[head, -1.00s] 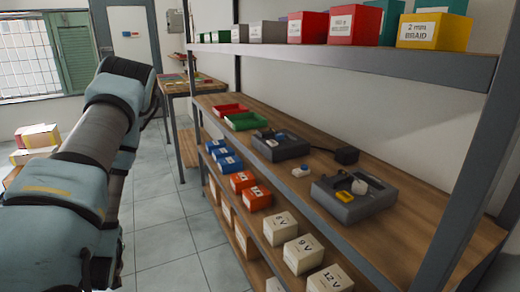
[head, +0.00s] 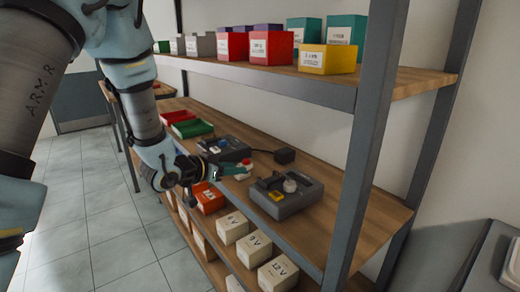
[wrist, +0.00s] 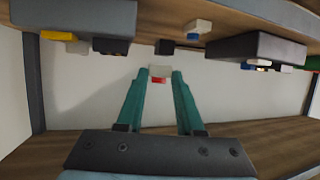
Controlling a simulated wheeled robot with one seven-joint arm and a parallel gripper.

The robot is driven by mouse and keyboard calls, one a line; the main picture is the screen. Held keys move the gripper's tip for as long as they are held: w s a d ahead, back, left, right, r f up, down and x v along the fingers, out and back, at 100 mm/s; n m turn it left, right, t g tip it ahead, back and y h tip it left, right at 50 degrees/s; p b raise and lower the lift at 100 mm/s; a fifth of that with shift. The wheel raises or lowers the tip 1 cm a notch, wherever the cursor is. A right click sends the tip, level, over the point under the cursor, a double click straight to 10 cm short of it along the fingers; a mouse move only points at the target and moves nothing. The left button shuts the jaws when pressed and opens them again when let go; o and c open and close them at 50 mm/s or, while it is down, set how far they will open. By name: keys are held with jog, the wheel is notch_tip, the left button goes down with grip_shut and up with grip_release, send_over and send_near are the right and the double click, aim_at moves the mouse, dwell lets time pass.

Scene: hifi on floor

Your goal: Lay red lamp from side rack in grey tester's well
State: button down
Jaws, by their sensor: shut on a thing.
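My gripper (head: 232,168) is over the wooden middle shelf, between two grey testers. In the wrist view, its teal fingers (wrist: 158,78) are shut on the red lamp (wrist: 158,73), a small piece with a white part and a red part. The red lamp also shows at the fingertips in the head view (head: 247,162). The nearer grey tester (head: 296,204) has a yellow part and a pale rounded piece on top. The farther, darker grey tester (head: 232,147) is partly hidden by my gripper. I cannot tell an empty well in either.
A small white-and-blue piece (wrist: 198,28) lies on the shelf, and a black box (head: 284,155) stands behind. Red and green trays (head: 193,129) are farther along. A rack upright (head: 362,150) and the upper shelf edge (head: 300,90) bound the space. White boxes (head: 255,247) sit below.

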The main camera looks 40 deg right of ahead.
aim_at(260, 188)
jog(key=s+d+r+m+g, duration=0.3)
jog(key=s+d+r, duration=0.2)
jog(key=s, duration=0.1)
jog(key=shift+a+f+b, duration=0.15)
jog(key=shift+f+b, duration=1.95)
jog(key=shift+f, duration=0.8)
jog(key=shift+a, duration=0.15)
jog(key=shift+f, duration=0.35)
jog(key=shift+c, duration=2.3)
grip_release()
jog(key=shift+r, duration=0.15)
notch_tip(260, 188, up, 7)
jog(key=p, duration=0.5)
